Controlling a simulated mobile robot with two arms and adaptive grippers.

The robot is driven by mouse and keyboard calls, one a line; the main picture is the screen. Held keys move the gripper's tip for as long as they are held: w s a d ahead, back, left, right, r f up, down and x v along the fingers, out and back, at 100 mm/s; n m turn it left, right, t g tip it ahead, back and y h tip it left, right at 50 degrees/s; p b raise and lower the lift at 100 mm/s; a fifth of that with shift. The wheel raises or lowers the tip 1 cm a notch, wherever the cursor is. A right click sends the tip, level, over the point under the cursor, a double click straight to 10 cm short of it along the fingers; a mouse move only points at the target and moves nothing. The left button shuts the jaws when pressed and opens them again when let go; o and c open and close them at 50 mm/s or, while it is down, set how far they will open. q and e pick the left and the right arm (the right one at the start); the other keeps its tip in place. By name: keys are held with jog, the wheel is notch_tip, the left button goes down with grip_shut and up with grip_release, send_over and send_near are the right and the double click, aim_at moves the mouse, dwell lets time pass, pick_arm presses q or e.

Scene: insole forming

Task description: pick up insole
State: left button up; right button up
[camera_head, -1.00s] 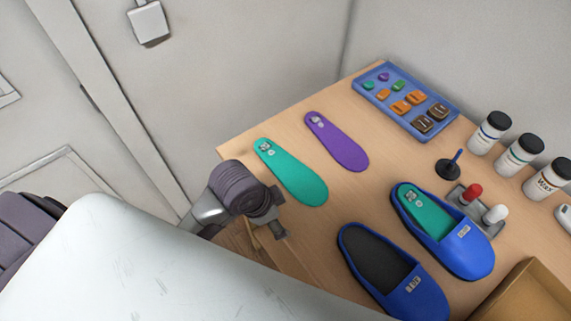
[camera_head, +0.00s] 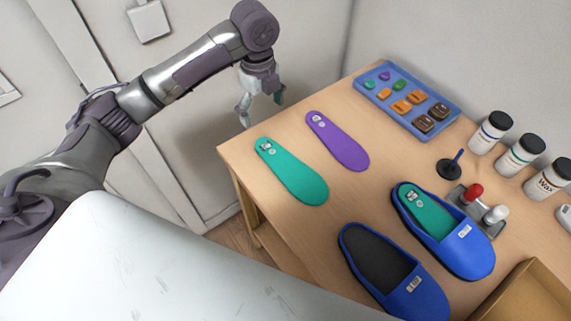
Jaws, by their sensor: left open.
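A teal insole (camera_head: 291,173) lies flat on the wooden table near its left edge. A purple insole (camera_head: 338,142) lies beside it, further right and back. Another teal insole (camera_head: 428,215) sits inside a blue shoe (camera_head: 474,250). A second blue shoe (camera_head: 417,298) has a dark interior. My left gripper (camera_head: 263,107) is open and empty, fingers pointing down, in the air around the table's far left corner, beyond the teal insole. It appears to touch nothing. My right gripper is not in view.
A blue tray (camera_head: 449,108) with small coloured pieces lies at the back. White jars (camera_head: 519,155), a black stand (camera_head: 449,168) and a holder with red and white knobs (camera_head: 483,210) are on the right. A cardboard box (camera_head: 526,295) is at the lower right.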

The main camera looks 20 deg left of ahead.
pick_arm(q)
jog(key=p, duration=0.1)
send_over(266, 147)
notch_tip(266, 147, down, 8)
jog(key=shift+s+f, duration=0.15)
jog(key=shift+f, duration=0.05)
jog(key=shift+w+f+p, duration=0.2)
jog(key=shift+f+p, duration=0.65)
jog(key=shift+f, duration=1.75)
jog(key=c, duration=1)
